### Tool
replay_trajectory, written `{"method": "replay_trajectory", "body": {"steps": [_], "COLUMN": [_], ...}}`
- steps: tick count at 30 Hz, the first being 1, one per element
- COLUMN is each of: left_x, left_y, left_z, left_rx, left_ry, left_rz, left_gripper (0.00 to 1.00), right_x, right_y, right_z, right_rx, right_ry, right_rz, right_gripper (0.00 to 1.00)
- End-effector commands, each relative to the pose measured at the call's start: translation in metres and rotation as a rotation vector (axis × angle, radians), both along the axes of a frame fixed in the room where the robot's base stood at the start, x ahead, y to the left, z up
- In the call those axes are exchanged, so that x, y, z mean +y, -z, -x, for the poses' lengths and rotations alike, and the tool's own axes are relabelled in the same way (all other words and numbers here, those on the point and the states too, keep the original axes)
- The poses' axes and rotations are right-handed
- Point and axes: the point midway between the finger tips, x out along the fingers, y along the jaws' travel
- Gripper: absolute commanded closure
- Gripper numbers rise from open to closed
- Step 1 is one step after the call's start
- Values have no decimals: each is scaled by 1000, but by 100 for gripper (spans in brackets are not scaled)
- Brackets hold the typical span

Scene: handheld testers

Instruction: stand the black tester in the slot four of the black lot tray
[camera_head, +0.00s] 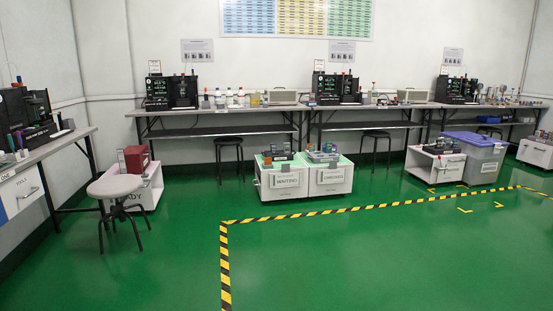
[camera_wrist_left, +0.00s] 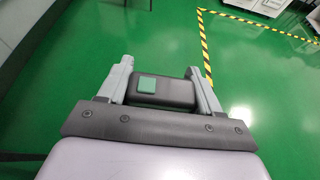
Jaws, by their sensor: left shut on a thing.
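My left gripper (camera_wrist_left: 157,68) shows in the left wrist view, shut on the black tester (camera_wrist_left: 174,92). The tester is a dark block with a green square on its face and lies crosswise between the two grey fingers. It is held above the green floor, well clear of any surface. Neither gripper shows in the head view. Small dark trays stand on the left bench and on the white carts, but I cannot tell which is the black lot tray or see its slot four.
A left bench (camera_head: 52,149), a grey stool (camera_head: 115,186) and a white cart (camera_head: 332,184) with labelled WAITING and CHECKED fronts stand around the green floor. Long benches line the back wall. A grey bin (camera_head: 482,160) with a blue lid is right. The middle floor, marked by striped tape (camera_head: 224,262), is clear.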

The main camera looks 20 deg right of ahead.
Motion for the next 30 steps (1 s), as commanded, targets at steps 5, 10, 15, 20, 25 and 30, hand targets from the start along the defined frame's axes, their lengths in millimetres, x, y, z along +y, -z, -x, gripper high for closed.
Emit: {"method": "replay_trajectory", "body": {"steps": [5,10,15,20,25,30], "left_x": [0,0,-4,-24,-58,-91], "left_y": [0,0,-3,-16,-38,-61], "left_z": [0,0,0,2,8,17], "left_rx": [-1,-1,-1,0,0,-3], "left_ry": [0,0,2,14,27,35], "left_rz": [0,0,0,-5,-15,-23], "left_gripper": [71,71,71,71,71,71], "right_x": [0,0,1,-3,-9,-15], "right_y": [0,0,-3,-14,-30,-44], "right_z": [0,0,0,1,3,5], "right_rx": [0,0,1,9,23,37], "right_ry": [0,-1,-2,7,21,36], "right_rz": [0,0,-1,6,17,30], "right_gripper": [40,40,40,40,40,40]}}
